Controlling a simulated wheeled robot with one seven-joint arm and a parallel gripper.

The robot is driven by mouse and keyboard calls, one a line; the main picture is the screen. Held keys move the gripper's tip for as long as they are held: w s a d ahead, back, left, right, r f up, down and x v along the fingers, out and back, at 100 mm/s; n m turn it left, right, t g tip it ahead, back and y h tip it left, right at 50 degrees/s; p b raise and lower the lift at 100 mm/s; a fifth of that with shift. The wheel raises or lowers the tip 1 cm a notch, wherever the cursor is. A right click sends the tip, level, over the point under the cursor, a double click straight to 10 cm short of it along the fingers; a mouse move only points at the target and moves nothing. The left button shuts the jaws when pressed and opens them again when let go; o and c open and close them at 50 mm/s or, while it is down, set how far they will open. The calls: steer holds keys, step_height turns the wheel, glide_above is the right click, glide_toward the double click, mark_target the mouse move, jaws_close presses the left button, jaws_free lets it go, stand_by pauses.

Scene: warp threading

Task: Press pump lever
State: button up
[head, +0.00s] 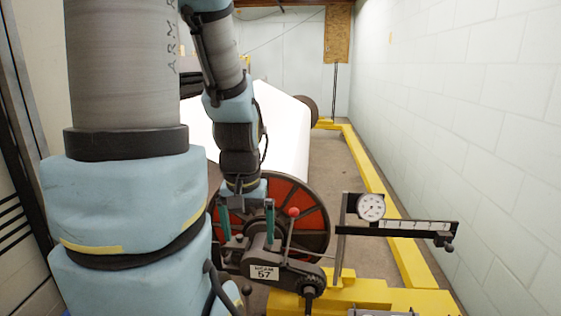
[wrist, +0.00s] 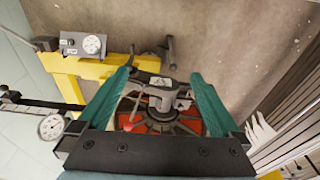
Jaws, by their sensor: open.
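My gripper (head: 249,238) is open and empty, pointing down in front of the red-and-black wheel (head: 312,225). In the wrist view its teal fingers (wrist: 160,76) spread on either side of a grey housing. A thin lever with a red ball knob (head: 293,212) stands just right of my gripper in the head view, apart from the fingers. The wrist view also shows a grey box with a gauge (wrist: 82,44) and a dark handle (wrist: 170,52). I cannot tell for certain which of these is the pump lever.
A black bar with a dial gauge (head: 371,206) juts out to the right. Yellow frame rails (head: 378,205) run along the floor, and a large white roll (head: 285,130) lies behind the wheel. A pale block wall (head: 480,110) closes the right side.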

step_height(320, 180, up, 10)
steer(key=p, duration=0.7)
steer(key=shift+p, duration=0.3)
steer(key=shift+c, duration=0.2)
